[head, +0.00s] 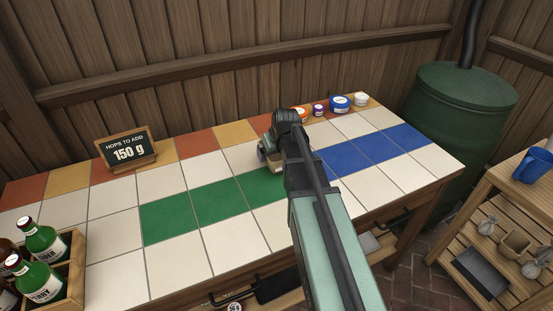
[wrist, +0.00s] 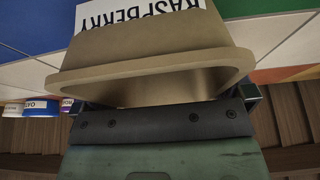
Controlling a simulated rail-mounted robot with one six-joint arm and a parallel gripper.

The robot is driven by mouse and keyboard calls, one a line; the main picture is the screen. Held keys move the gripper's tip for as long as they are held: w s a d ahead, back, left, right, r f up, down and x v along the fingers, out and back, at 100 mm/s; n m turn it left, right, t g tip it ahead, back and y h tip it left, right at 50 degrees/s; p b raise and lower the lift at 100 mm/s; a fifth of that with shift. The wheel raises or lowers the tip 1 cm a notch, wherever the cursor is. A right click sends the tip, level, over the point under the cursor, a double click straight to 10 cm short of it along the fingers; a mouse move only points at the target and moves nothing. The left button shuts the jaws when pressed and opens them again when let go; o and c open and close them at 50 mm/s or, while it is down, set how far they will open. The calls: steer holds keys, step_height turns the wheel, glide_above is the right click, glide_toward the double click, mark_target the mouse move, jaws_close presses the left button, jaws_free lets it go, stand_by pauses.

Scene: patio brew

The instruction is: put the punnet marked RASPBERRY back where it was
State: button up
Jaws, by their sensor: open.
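The tan punnet (wrist: 150,55) fills the upper middle of the wrist view. Its white label (wrist: 150,15) reads RASPBERRY, cut off by the top edge. My gripper (wrist: 165,98) is open, with dark finger parts showing at both sides of the punnet. I cannot tell whether they touch it. In the head view my gripper (head: 270,153) is low over the middle of the tiled table (head: 110,225), between the green tiles (head: 205,208) and the blue tiles (head: 370,153).
Small jars (head: 340,103) stand along the table's back right edge. A chalkboard (head: 126,148) reading 150 g stands at the back left. A bottle crate (head: 73,285) is at the front left. A green barrel (head: 460,110) and slatted shelf (head: 500,235) are at right. The left-middle tiles are clear.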

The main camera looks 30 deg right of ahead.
steer(key=shift+f, duration=0.25)
steer(key=c, duration=0.7)
steer(key=shift+r, duration=0.15)
